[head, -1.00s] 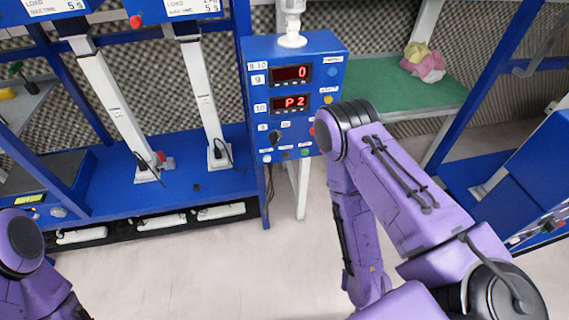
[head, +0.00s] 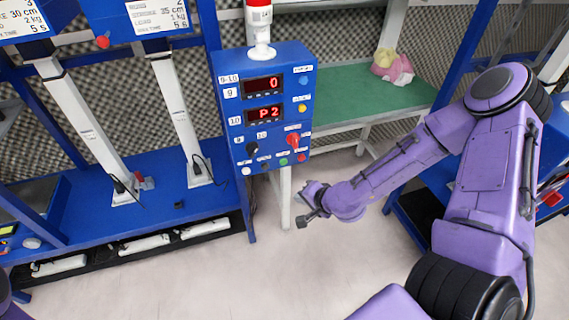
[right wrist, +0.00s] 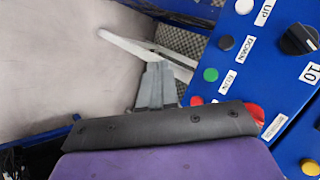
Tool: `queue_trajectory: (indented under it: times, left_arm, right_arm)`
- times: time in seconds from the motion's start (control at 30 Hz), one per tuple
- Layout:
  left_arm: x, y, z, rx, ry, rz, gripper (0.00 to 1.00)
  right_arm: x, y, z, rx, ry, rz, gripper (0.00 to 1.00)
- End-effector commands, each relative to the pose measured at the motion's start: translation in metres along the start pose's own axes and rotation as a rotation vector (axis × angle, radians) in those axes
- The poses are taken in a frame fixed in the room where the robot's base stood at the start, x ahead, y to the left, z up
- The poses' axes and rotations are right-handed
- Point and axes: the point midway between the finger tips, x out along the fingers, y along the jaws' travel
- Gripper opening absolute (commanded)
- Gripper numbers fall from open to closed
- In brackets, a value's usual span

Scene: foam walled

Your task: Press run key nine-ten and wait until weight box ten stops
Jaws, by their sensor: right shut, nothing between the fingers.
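The blue control box (head: 270,110) stands at centre in the head view. Its upper display shows 0 by the 9 label; its lower display shows P2 by the 10 label. The green run key (head: 283,162) is in the bottom row; it also shows in the right wrist view (right wrist: 210,74) beside a label that seems to read RUN. My right gripper (head: 302,221) is shut and empty, below and in front of the box. Its fingers also show in the right wrist view (right wrist: 157,85), apart from the key. My left gripper is out of view. I cannot identify weight box ten.
A red rotary knob (head: 293,141) and a red key (head: 301,158) are near the green key. A signal lamp (head: 260,25) tops the box. A blue rig (head: 150,205) with pale columns stands left. A green shelf (head: 350,100) holding cloths is behind right. The floor in front is free.

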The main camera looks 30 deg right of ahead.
Motion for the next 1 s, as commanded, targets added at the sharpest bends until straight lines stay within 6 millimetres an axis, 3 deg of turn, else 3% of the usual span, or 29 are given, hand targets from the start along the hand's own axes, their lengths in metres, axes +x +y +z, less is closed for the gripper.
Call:
queue_trajectory:
  times: [0.1,0.47,1.0]
  left_arm:
    - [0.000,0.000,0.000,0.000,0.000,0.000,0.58]
    - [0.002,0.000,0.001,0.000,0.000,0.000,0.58]
    - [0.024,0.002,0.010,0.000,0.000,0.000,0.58]
  right_arm:
    - [-0.001,-0.016,-0.005,0.033,-0.009,-0.052,0.00]
    - [0.001,-0.017,-0.006,0.032,-0.009,-0.053,0.00]
    - [0.049,-0.052,-0.042,0.030,-0.008,-0.052,0.00]
